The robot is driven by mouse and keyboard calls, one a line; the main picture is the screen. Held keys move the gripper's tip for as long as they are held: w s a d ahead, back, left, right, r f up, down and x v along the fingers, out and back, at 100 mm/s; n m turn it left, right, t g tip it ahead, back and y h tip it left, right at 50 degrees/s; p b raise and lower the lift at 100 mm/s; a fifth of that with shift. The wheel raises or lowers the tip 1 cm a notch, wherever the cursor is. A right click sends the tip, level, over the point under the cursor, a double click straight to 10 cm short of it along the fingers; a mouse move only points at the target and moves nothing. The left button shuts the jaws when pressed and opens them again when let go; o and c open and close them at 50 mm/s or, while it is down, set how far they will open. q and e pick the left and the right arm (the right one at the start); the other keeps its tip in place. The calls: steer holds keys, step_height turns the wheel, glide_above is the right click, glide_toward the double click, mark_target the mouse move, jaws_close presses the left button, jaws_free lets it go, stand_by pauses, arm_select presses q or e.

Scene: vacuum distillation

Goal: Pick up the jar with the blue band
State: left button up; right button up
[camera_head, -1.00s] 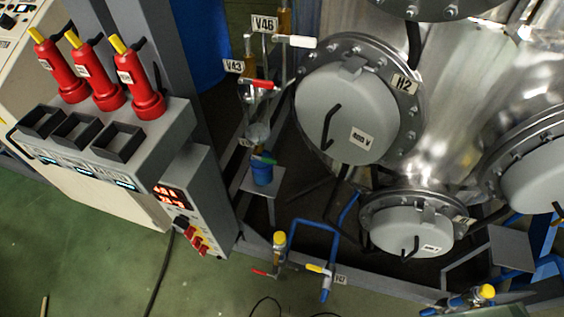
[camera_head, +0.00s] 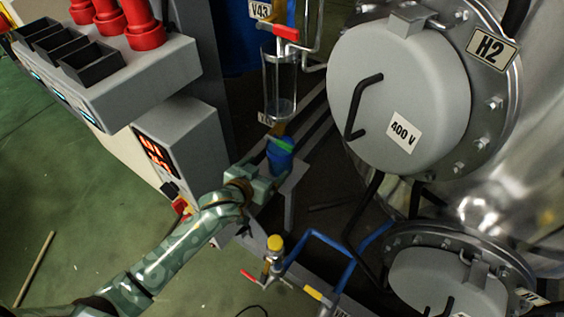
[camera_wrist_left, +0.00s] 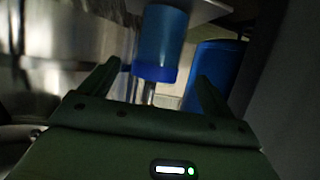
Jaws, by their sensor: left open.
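The blue jar (camera_head: 280,157) stands on a small grey shelf (camera_head: 293,180) under a clear glass cylinder in the head view. My left gripper (camera_head: 266,178) is at the jar's near left side and hides part of it. In the left wrist view the blue jar (camera_wrist_left: 161,38) appears at the top centre, with a brighter blue band at its lower end. The open fingers of my left gripper (camera_wrist_left: 159,70) show on either side of it in the picture. Whether they touch it I cannot tell. My right gripper is not in view.
A glass cylinder (camera_head: 280,85) with a red-handled valve (camera_head: 287,33) is above the jar. A grey control box (camera_head: 165,140) stands to the left. Blue pipework with a yellow-capped valve (camera_head: 275,243) is in front. A large round hatch (camera_head: 400,85) is to the right.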

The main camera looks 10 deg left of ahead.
mark_target(274, 162)
arm_select(q)
steer(key=b+x, duration=0.1)
steer(key=x, duration=0.2)
steer(key=shift+f, duration=0.2)
steer(key=b+x, duration=0.1)
steer(key=x, duration=0.1)
steer(key=b+x, duration=0.2)
steer(key=x, duration=0.1)
steer(key=shift+s+f, duration=0.15)
steer(key=shift+f, duration=0.1)
steer(key=shift+w+d, duration=0.1)
steer(key=shift+w, duration=0.1)
steer(key=shift+r, duration=0.25)
steer(key=c, duration=1.6)
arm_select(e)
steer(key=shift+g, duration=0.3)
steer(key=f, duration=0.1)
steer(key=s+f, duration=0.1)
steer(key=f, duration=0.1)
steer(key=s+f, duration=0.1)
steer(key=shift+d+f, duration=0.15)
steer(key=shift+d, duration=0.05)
arm_select(q)
steer(key=shift+r, duration=0.15)
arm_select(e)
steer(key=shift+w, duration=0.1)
